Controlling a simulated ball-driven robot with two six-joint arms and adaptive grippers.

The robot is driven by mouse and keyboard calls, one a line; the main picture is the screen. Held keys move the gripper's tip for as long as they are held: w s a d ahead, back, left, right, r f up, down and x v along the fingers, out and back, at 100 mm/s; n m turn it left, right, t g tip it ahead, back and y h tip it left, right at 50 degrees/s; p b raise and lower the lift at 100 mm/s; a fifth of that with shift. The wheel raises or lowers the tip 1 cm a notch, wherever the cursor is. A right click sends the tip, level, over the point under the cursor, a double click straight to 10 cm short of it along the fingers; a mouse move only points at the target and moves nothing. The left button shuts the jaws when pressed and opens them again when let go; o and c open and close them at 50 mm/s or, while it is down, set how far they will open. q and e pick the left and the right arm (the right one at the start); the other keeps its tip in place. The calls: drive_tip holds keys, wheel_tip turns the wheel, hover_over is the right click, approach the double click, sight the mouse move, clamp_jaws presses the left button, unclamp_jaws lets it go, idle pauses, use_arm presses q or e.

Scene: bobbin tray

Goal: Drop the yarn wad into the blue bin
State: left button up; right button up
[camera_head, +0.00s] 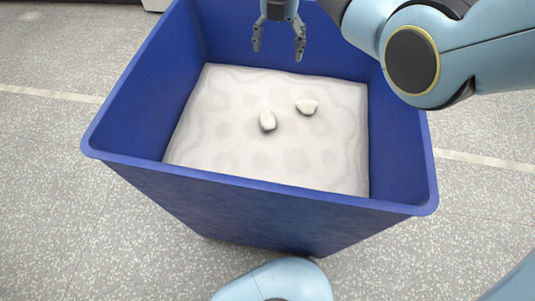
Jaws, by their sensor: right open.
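The blue bin (270,192) stands open on the floor, in the middle of the head view. Two small off-white lumps lie inside it on a pale, patterned surface. One lump (267,121) is near the middle and the other lump (307,106) is a little farther back to the right, apart from it. Either could be the yarn wad; I cannot tell which. My right gripper (278,50) is over the far part of the bin, fingers spread and pointing down, with nothing between them. My left gripper does not show.
The pale bin lining (215,145) is mostly bare around the lumps. The speckled grey floor (60,190) is clear on both sides of the bin. My right arm spans the bin's far right corner.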

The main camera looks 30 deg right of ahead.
wheel_tip(320, 180, up, 10)
idle(0.3)
drive_tip(key=shift+s, duration=0.1)
idle(0.3)
